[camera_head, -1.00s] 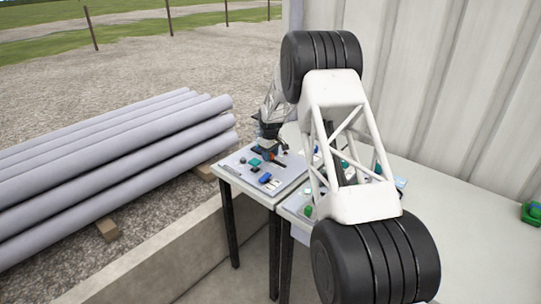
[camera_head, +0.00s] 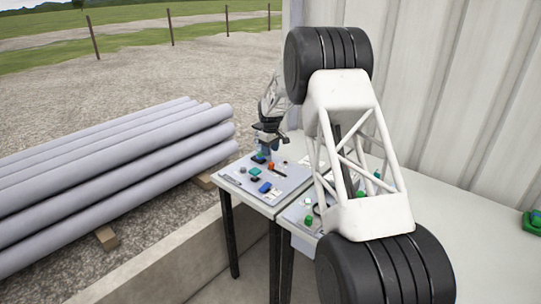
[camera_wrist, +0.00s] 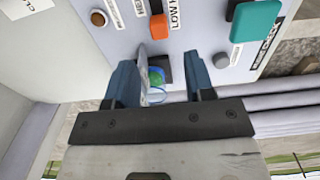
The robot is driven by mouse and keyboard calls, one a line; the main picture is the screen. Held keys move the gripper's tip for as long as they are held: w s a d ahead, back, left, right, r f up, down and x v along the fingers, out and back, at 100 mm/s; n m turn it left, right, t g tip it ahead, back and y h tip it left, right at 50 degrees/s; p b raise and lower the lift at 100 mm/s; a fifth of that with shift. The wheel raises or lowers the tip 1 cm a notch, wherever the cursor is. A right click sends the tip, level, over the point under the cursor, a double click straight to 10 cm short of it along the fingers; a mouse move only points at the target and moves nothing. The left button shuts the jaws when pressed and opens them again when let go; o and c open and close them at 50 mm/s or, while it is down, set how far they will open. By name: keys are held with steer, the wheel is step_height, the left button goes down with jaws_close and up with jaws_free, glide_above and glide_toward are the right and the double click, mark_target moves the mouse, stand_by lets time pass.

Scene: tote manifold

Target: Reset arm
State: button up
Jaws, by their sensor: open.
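My gripper (camera_head: 265,151) is over the far left part of a light grey control panel (camera_head: 283,186) on the table. In the wrist view my gripper (camera_wrist: 161,76) has its two blue fingers apart. An orange piece (camera_wrist: 158,27) by a "LOW" label lies past the fingers and also shows in the head view (camera_head: 271,165). A teal block (camera_wrist: 256,20) is at the upper right.
A second panel with several small parts, including a green one (camera_head: 308,220), lies to the right, partly hidden by my arm. A corrugated wall (camera_head: 455,100) stands behind the table. Grey pipes (camera_head: 110,165) are stacked at left. A green object (camera_head: 533,222) is at far right.

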steer(key=shift+r, duration=0.15)
steer(key=shift+s+d+r, duration=0.1)
steer(key=shift+s+r, duration=0.15)
steer(key=shift+r, duration=0.15)
steer(key=s+d+r+m, duration=0.1)
steer(key=s+d+r, duration=0.1)
steer(key=s+r, duration=0.75)
steer(key=s+d+r+m+t, duration=0.1)
steer(key=s+d+r+m, duration=0.15)
steer(key=s+r, duration=0.65)
steer(key=s+d+r+m, duration=0.1)
steer(key=s+d+r, duration=0.3)
steer(key=s, duration=1)
steer(key=s+d+f+m+t, duration=0.1)
steer(key=s+m, duration=0.3)
steer(key=s, duration=3.4)
steer(key=shift+s+d+f+m+t, duration=0.3)
steer(key=shift+s+d+f+m, duration=0.05)
steer(key=shift+d, duration=0.3)
